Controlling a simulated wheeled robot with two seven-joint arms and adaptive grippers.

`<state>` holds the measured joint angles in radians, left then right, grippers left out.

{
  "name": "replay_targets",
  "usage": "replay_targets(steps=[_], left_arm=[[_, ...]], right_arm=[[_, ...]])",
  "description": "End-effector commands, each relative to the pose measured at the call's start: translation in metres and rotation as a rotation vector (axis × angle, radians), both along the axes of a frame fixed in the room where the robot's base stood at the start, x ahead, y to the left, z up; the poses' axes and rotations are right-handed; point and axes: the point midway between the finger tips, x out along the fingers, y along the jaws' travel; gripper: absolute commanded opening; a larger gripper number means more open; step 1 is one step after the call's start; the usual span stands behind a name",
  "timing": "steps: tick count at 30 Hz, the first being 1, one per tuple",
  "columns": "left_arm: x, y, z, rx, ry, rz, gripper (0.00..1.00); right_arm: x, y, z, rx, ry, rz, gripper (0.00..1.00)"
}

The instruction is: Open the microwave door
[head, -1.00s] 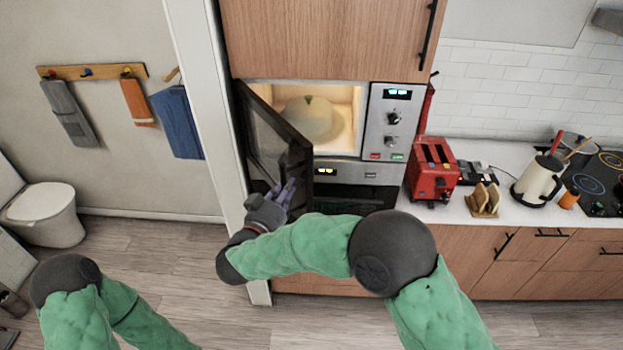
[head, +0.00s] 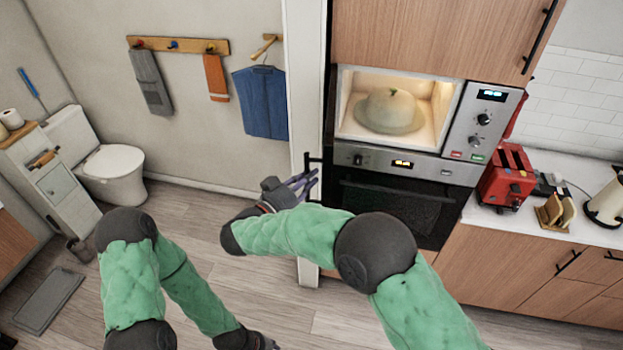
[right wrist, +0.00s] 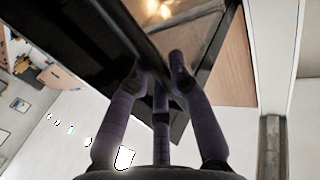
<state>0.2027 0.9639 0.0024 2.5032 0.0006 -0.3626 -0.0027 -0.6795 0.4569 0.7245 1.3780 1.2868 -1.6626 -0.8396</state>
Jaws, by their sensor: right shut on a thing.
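The microwave (head: 455,150) is built into a wooden cabinet. Its door (head: 314,170) stands wide open on the left, seen nearly edge-on as a thin dark strip, and the lit cavity is fully exposed. My right gripper (head: 304,184) is at the door, its purple fingers shut on the door's edge or handle; which of these I cannot tell. In the right wrist view the fingers (right wrist: 160,78) close around a dark bar or edge of the door panel (right wrist: 95,40). My left gripper (head: 262,341) is low at the bottom edge, partly cut off, its fingers unclear.
A pale domed item on a plate (head: 390,110) sits inside the cavity. A dark oven (head: 390,205) is below. A white wall post (head: 303,80) stands close to the open door. A red toaster (head: 507,178) stands on the counter at right. Floor at left is open.

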Motion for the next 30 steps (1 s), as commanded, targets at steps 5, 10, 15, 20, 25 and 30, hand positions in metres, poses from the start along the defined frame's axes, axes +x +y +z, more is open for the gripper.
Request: replay_targets(steps=[5,10,15,20,25,30], left_arm=[[0.000,0.000,0.000,0.000,0.000,0.000,0.40],[0.000,0.000,0.000,0.000,0.000,0.000,0.40],[0.000,0.000,0.000,0.000,0.000,0.000,0.40],[0.000,0.000,0.000,0.000,0.000,0.000,0.40],[0.000,0.000,0.000,0.000,0.000,0.000,0.40],[0.000,0.000,0.000,0.000,0.000,0.000,0.40]], right_arm=[[0.000,0.001,0.000,0.001,-0.001,-0.007,0.00],[0.001,0.001,0.001,0.001,-0.001,-0.007,0.00],[0.001,0.001,0.001,0.001,-0.001,-0.006,0.43],[0.001,0.001,0.001,0.001,-0.001,-0.006,0.46],[0.000,0.001,0.001,0.001,-0.001,-0.006,0.46],[-0.009,0.011,0.001,0.001,-0.001,-0.003,0.46]])
